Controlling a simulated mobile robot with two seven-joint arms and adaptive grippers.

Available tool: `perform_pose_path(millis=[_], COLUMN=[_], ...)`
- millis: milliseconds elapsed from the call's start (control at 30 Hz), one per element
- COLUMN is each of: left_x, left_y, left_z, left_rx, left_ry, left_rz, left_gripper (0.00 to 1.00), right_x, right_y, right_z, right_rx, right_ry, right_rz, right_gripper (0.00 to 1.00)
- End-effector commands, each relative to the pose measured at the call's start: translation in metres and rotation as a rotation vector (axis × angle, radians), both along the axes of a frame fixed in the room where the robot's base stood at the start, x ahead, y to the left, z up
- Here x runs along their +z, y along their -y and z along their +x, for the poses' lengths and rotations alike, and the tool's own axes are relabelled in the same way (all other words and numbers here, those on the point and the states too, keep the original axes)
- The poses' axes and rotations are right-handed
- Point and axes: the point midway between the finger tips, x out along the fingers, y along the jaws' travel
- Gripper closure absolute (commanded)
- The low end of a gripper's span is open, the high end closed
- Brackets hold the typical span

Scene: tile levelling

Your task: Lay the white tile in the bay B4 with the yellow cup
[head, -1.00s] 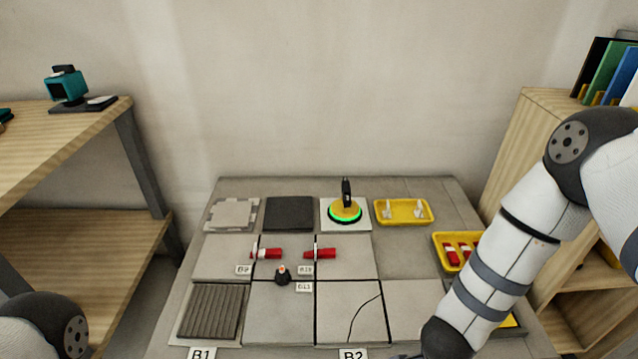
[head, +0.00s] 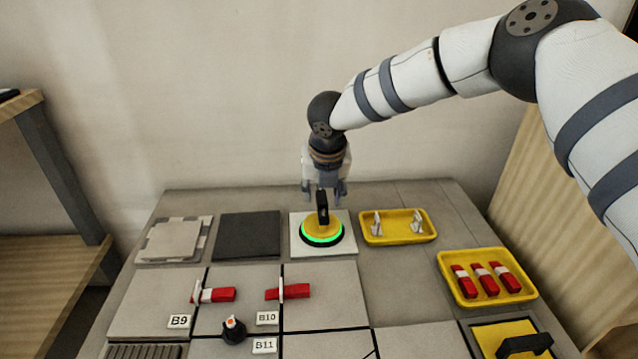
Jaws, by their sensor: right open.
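The white tile (head: 300,247) lies at the back middle of the work surface. The yellow cup (head: 322,231) sits on it, with a green glowing ring around its base and a black upright handle (head: 322,206). My right gripper (head: 324,195) is open above the cup, pointing down, with its fingers on either side of the handle's top. I cannot tell whether they touch it. No label B4 shows. My left gripper is out of view.
A dark tile (head: 248,235) and a grey notched tile (head: 174,240) lie left of the white tile. A yellow tray (head: 399,239) with white clips and another yellow tray (head: 517,297) with red wedges stand to the right.

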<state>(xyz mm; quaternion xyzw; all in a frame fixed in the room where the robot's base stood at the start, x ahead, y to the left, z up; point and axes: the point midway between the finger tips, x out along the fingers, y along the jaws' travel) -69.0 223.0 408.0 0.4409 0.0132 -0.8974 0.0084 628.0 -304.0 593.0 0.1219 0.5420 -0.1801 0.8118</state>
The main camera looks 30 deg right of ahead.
Motion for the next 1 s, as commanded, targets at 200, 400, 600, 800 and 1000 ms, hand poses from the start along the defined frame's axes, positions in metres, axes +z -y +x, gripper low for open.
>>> perform_pose_path(millis=[200,400,600,800,1000], left_x=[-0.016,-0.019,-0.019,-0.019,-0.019], left_y=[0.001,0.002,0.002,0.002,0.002], left_z=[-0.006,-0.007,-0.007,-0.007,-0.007], left_rx=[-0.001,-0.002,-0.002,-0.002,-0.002], left_ry=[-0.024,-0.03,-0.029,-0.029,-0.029], left_rz=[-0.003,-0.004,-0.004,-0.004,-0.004], left_gripper=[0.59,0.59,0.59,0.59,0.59], right_x=[-0.047,-0.059,-0.058,-0.058,-0.058], right_y=[0.008,0.01,0.01,0.01,0.01], right_z=[0.015,0.021,0.021,0.021,0.021], right_rx=[0.001,0.002,0.003,0.003,0.003], right_ry=[-0.003,-0.002,-0.001,-0.001,-0.001], right_rz=[-0.002,-0.002,-0.002,-0.002,-0.003], right_gripper=[0.58,0.58,0.58,0.95,0.94])
